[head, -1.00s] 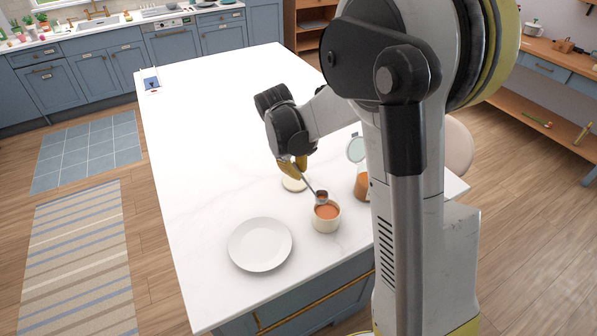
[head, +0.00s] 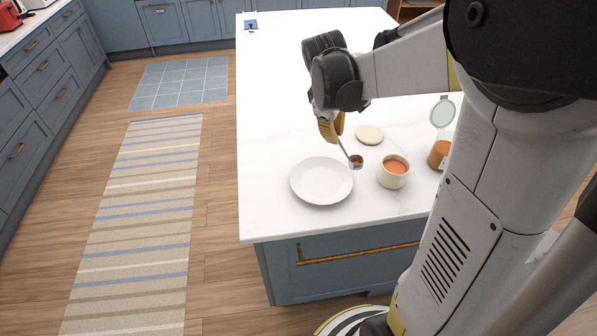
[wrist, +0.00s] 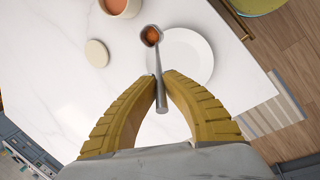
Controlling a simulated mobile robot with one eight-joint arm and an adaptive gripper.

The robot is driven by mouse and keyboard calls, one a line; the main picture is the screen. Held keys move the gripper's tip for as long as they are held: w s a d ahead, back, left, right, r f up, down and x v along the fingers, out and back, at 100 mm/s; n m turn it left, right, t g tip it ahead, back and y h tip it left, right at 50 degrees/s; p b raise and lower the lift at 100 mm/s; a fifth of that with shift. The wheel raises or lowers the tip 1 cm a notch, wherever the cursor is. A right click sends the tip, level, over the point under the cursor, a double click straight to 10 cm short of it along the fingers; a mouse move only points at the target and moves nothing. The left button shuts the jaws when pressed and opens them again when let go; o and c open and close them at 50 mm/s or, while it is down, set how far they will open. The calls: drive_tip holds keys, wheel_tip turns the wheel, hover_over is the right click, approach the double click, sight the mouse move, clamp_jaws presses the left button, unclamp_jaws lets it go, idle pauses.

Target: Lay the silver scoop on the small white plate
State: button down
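The silver scoop (head: 355,160) has a small bowl with some orange-brown stuff in it. My gripper (head: 331,127) is shut on its handle and holds it above the table. The wrist view shows the scoop's handle (wrist: 158,85) between the yellow fingers (wrist: 162,92). The white plate (head: 312,184) lies flat and empty on the white worktop. In the head view the scoop's bowl is at the plate's right edge. In the wrist view the plate (wrist: 195,60) shows behind and right of the scoop.
A cream cup (head: 393,178) with orange-brown contents stands right of the plate. A round cream lid (head: 369,135) lies behind it. An open jar (head: 437,155) with orange contents stands further right, partly hidden by my arm.

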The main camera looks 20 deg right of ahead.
drive_tip(key=w+a+f+b, duration=0.3)
drive_tip(key=w+a+f, duration=0.2)
drive_tip(key=f, duration=0.4)
drive_tip(key=shift+w+a+f, duration=0.2)
drive_tip(key=shift+w+a, duration=0.05)
drive_tip(key=shift+a, duration=0.6)
drive_tip(key=shift+f, duration=0.2)
drive_tip(key=c, duration=1.6)
unclamp_jaws()
drive_tip(key=shift+r, duration=0.1)
